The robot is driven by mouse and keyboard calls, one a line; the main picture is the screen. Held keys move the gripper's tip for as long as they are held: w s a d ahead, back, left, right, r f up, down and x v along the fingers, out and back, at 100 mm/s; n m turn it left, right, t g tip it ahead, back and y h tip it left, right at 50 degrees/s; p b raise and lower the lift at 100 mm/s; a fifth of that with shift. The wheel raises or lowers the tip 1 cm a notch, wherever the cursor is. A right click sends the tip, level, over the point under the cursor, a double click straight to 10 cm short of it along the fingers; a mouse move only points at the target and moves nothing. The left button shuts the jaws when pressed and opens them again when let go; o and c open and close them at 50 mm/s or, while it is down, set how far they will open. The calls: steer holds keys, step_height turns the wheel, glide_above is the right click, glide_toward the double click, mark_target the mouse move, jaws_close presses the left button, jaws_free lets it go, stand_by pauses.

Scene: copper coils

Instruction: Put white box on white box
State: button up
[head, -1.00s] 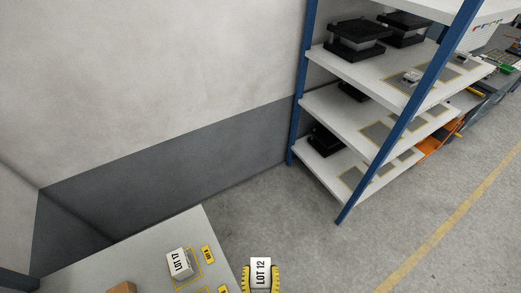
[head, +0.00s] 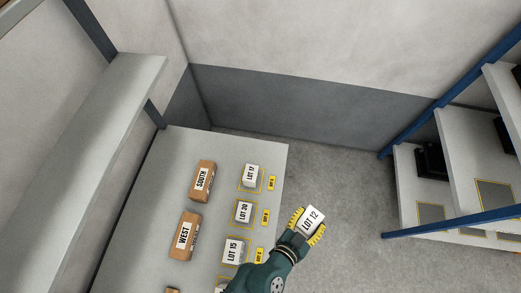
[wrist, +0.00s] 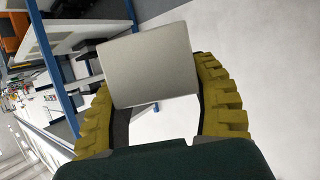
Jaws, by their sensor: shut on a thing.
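My gripper (head: 306,228), with yellow ribbed fingers, is shut on a white box labelled LOT 12 (head: 311,219), held in the air just off the table's right edge. In the wrist view the held box (wrist: 150,65) shows a plain grey-white face between the fingers. On the table (head: 160,160) stand other white boxes in a column: LOT 17 (head: 251,174) at the far end, LOT 20 (head: 243,211) in the middle and LOT 15 (head: 233,249) nearer. Another white box is partly hidden by my arm at the bottom.
Brown boxes labelled SOUTH (head: 202,180) and WEST (head: 185,236) stand left of the white boxes. A pale shelf (head: 100,120) runs along the left. Blue-framed shelving (head: 432,185) stands at the right. Yellow tags (head: 271,183) lie beside the white boxes.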

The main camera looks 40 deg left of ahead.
steer(key=shift+w+d+f+b, duration=0.4)
steer(key=shift+d+f+b, duration=0.1)
steer(key=shift+f, duration=0.15)
steer(key=w+a+f+n+y+b, duration=0.1)
steer(key=w+a+f+y+b, duration=0.15)
steer(key=a+b, duration=0.3)
steer(key=w+a+f+n+y+b, duration=0.1)
steer(key=w+a+f+n+b, duration=0.15)
steer(key=a+b, duration=0.35)
steer(key=s+a+n+g+y+b, duration=0.1)
steer(key=a+n+y+b, duration=0.2)
steer(key=a+b, duration=0.5)
steer(key=a, duration=1.1)
steer(key=shift+r+g+y+b, duration=0.15)
steer(key=shift+g+y+b, duration=0.15)
steer(key=shift+g+y, duration=0.1)
step_height(320, 180, down, 10)
steer(key=shift+r+b, duration=0.15)
steer(key=shift+b, duration=0.6)
